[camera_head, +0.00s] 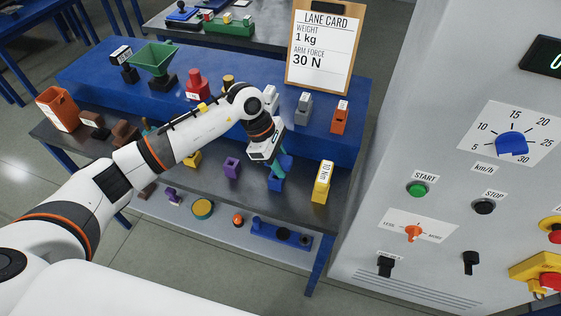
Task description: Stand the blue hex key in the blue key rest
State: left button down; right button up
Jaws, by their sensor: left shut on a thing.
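My left gripper (275,163) reaches down over the dark shelf and is shut on a slim piece, taken as the blue hex key; the fingers and wrist hide most of it. A blue block, which looks like the blue key rest (275,184), stands on the shelf directly below the fingers. Another blue part (287,162) shows just right of the fingers. A teal part shows between gripper and block. Whether the key touches the rest or is inside it cannot be told. My right gripper is not in view.
A yellow 10 Nm block (322,182) stands close right of the rest, a purple block (232,167) to its left. Grey (303,109) and orange (340,116) blocks stand on the raised blue bench behind. The grey control cabinet (450,150) bounds the right side.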

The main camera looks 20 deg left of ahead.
pick_arm(q)
jog(key=shift+f+b, duration=0.35)
jog(key=shift+f, duration=0.1)
jog(key=c, duration=1)
grip_release()
jog(key=shift+r, duration=0.1)
